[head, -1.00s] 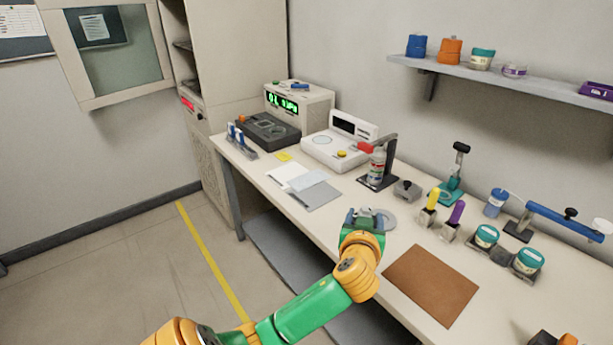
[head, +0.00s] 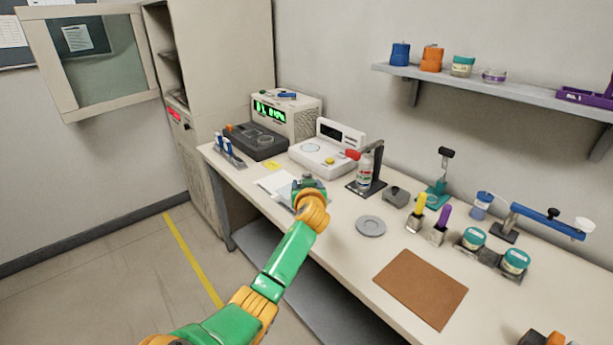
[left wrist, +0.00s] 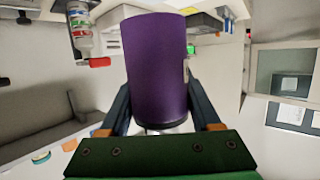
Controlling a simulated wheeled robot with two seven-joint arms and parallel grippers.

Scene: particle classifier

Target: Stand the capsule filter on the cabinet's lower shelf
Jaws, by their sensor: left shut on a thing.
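My left gripper (head: 309,184) is above the bench, over the papers, in the head view. In the left wrist view (left wrist: 158,112) it is shut on a purple cylinder (left wrist: 155,62), which I take to be the capsule filter. The filter stands up between the two fingers and its lower end is partly hidden; in the head view the gripper hides it. The tall beige cabinet (head: 225,65) stands at the back left, with its glazed door (head: 95,65) swung open. Its lower shelf (head: 177,97) shows only as a narrow strip. My right gripper is not in view.
Along the bench stand a black device (head: 257,141), a white instrument (head: 325,150) and a bottle on a stand (head: 364,170). A grey disc (head: 370,226) and brown mat (head: 420,288) lie nearer. The floor before the cabinet is clear.

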